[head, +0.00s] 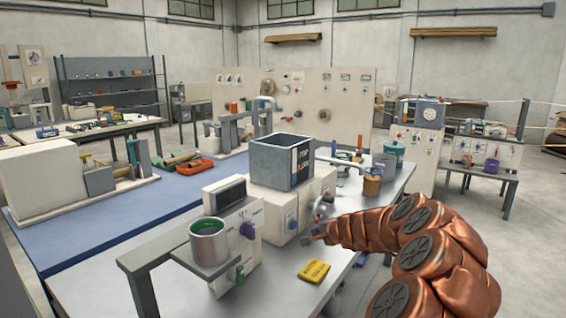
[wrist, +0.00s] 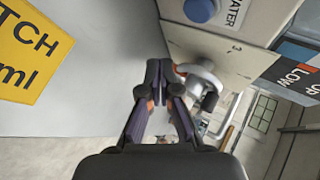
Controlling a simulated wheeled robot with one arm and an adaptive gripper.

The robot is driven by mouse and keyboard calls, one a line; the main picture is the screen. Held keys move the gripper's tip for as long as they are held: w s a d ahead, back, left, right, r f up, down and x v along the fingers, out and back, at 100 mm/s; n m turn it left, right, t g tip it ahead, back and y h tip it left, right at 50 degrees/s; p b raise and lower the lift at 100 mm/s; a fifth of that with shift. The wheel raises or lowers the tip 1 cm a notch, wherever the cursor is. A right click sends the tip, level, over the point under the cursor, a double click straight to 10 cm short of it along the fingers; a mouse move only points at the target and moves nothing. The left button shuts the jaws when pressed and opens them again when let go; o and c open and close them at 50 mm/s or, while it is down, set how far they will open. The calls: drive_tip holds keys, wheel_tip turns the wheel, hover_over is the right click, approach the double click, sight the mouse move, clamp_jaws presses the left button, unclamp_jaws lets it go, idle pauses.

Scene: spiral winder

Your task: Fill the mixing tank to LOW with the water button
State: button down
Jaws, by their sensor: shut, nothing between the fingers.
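The mixing tank (head: 272,168) is a grey open-topped box on a cream housing (head: 268,212). A level strip (head: 303,155) is on its side; in the wrist view its LOW mark (wrist: 297,72) shows at the right edge. The tank's inside is mostly hidden and I cannot tell its water level. The blue water button (head: 291,222) is on the housing's front; in the wrist view it shows at the top (wrist: 201,8) beside the word WATER. My gripper (head: 308,239) is shut and empty, just right of and below the button, apart from it in the wrist view (wrist: 160,70).
A yellow batch card (head: 314,271) lies on the grey bench in front. A pale curved pipe (wrist: 205,78) stands out from the housing near my fingertips. A metal cup with green contents (head: 208,243) stands on a stand at left. The bench front is otherwise clear.

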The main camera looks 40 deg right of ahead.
idle(0.8)
drive_tip(key=shift+w+a+r+n+b, duration=0.1)
drive_tip(key=shift+w+r+n+b, duration=0.05)
drive_tip(key=shift+n+b, duration=0.8)
drive_tip(key=n, duration=0.1)
drive_tip(key=n+b, duration=0.1)
drive_tip(key=n, duration=0.2)
drive_tip(key=shift+w+a+r+t+y+b, duration=0.1)
drive_tip(key=shift+a+r+t+y+b, duration=0.15)
drive_tip(key=shift+r+t+y+b, duration=0.05)
drive_tip(key=n, duration=0.1)
drive_tip(key=n+b, duration=0.2)
drive_tip(key=n, duration=0.1)
drive_tip(key=shift+s+r+y, duration=0.2)
drive_tip(key=shift+s+y, duration=0.1)
drive_tip(key=shift+s+f+n+b, duration=0.1)
drive_tip(key=shift+s+n+b, duration=0.15)
drive_tip(key=shift+n+b, duration=0.45)
drive_tip(key=n, duration=0.1)
drive_tip(key=s+n+b, duration=0.1)
drive_tip(key=n, duration=0.1)
drive_tip(key=shift+s+d+f+n, duration=0.2)
drive_tip(key=shift+d+f+n, duration=0.05)
drive_tip(key=shift+d+f, duration=0.1)
drive_tip(key=s+n, duration=0.1)
drive_tip(key=d+n+g+b, duration=0.1)
drive_tip(key=shift+s+f+n, duration=0.3)
drive_tip(key=shift+s+n, duration=0.05)
drive_tip(key=shift+n, duration=0.05)
